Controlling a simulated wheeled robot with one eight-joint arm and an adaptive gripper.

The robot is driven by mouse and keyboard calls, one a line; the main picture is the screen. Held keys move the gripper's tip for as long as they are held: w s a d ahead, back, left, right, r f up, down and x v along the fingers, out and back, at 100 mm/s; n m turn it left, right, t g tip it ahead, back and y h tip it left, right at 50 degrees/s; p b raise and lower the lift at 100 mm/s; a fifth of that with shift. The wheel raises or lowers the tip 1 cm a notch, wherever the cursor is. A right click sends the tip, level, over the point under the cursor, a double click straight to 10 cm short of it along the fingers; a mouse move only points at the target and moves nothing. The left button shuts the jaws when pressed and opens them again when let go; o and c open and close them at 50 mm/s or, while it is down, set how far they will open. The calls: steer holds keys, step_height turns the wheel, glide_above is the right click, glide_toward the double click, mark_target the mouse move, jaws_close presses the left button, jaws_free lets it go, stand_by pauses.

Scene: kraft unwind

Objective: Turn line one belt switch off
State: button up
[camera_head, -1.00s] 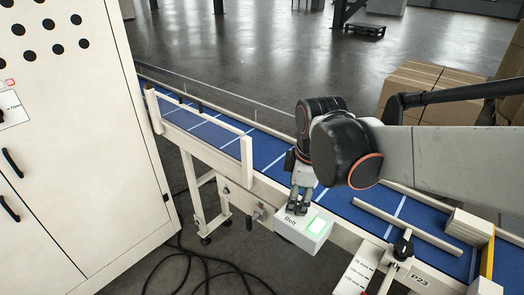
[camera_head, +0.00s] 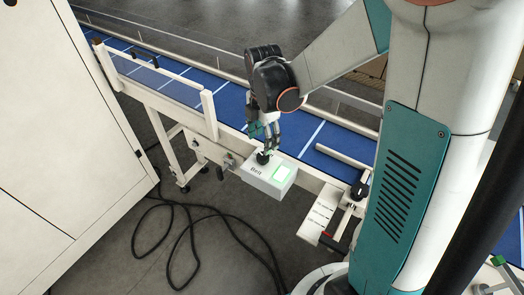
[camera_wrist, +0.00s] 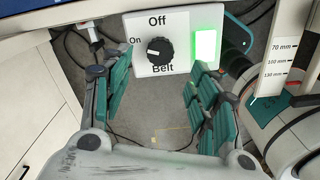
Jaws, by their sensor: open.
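The belt switch is a white box (camera_head: 278,190) labelled "Belt" on the near side of the conveyor. It carries a black rotary knob (camera_head: 263,157) and a lit green lamp (camera_head: 283,173). In the wrist view the knob (camera_wrist: 160,50) sits between the labels "On" at left and "Off" at top. Its pale mark seems to point left towards "On". My gripper (camera_head: 264,138) is just above the knob, pointing down. In the wrist view its green-padded fingers (camera_wrist: 160,95) are spread apart, with nothing between them; the knob lies beyond their tips. Contact cannot be made out.
The blue conveyor (camera_head: 225,95) runs behind the box, with a pale guard rail (camera_head: 208,112) at left. A white cabinet (camera_head: 70,130) stands at left. Black cables (camera_head: 200,235) lie on the floor. A scale plate (camera_head: 318,212) and black clamp knob (camera_head: 360,190) are at right.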

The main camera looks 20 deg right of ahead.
mark_target(263, 156)
step_height(263, 156, down, 7)
steer(key=shift+f+b, duration=0.2)
steer(key=shift+b, duration=0.2)
steer(key=c, duration=1.1)
